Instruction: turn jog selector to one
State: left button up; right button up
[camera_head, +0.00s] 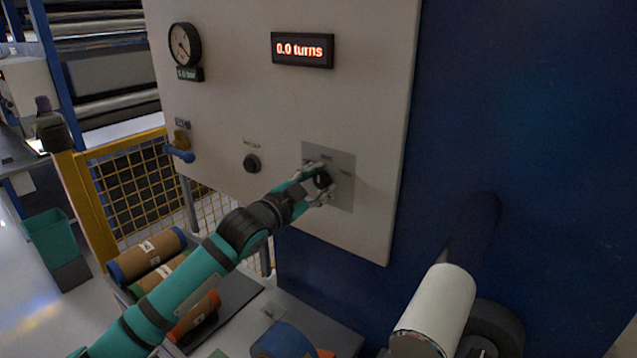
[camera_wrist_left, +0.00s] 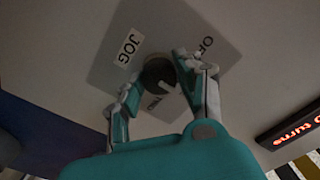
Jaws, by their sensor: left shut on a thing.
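The jog selector is a black round knob (camera_head: 322,179) on a grey square plate (camera_head: 343,160) on the pale panel. In the left wrist view the knob (camera_wrist_left: 157,72) sits mid-plate, with a "JOG" label (camera_wrist_left: 128,49) at upper left and an "OF..." label (camera_wrist_left: 206,44) at upper right. A third label (camera_wrist_left: 153,102) lies below the knob and is partly hidden and unreadable. My left gripper (camera_head: 318,182) is shut on the knob, one finger on each side of it. A pale mark shows on the knob; its exact direction is hard to tell. My right gripper is not seen.
A display (camera_head: 302,50) above reads "0.0 turns". A gauge (camera_head: 185,44), a blue lever (camera_head: 180,154) and a black button (camera_head: 251,163) are on the panel left of the plate. A white roller (camera_head: 437,310) sticks out at lower right.

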pick_arm(q)
jog(key=shift+f, duration=0.1)
jog(key=o, duration=1.1)
jog(key=shift+o, duration=0.2)
jog(key=v, duration=1.2)
